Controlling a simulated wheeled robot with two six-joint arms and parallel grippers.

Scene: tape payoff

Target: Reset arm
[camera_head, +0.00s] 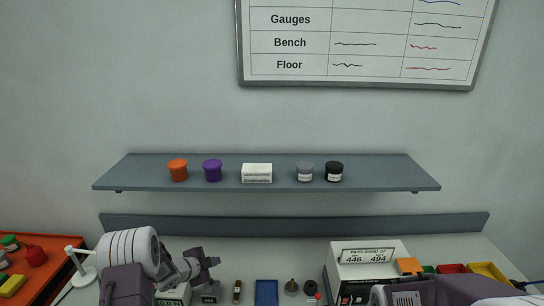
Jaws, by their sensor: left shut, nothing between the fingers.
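My left arm comes in at the lower left, and its gripper (211,263) points right above the bench. The gripper is small in view, with its fingers shut and empty. It is apart from the shelf. Part of my right arm shows at the lower right edge, but its gripper is out of view.
A wall shelf (393,176) holds an orange jar (178,170), a purple jar (213,170), a white box (257,173), a grey jar (305,171) and a black jar (334,171). A labelled white box (368,262) and blue tray (266,292) stand on the bench.

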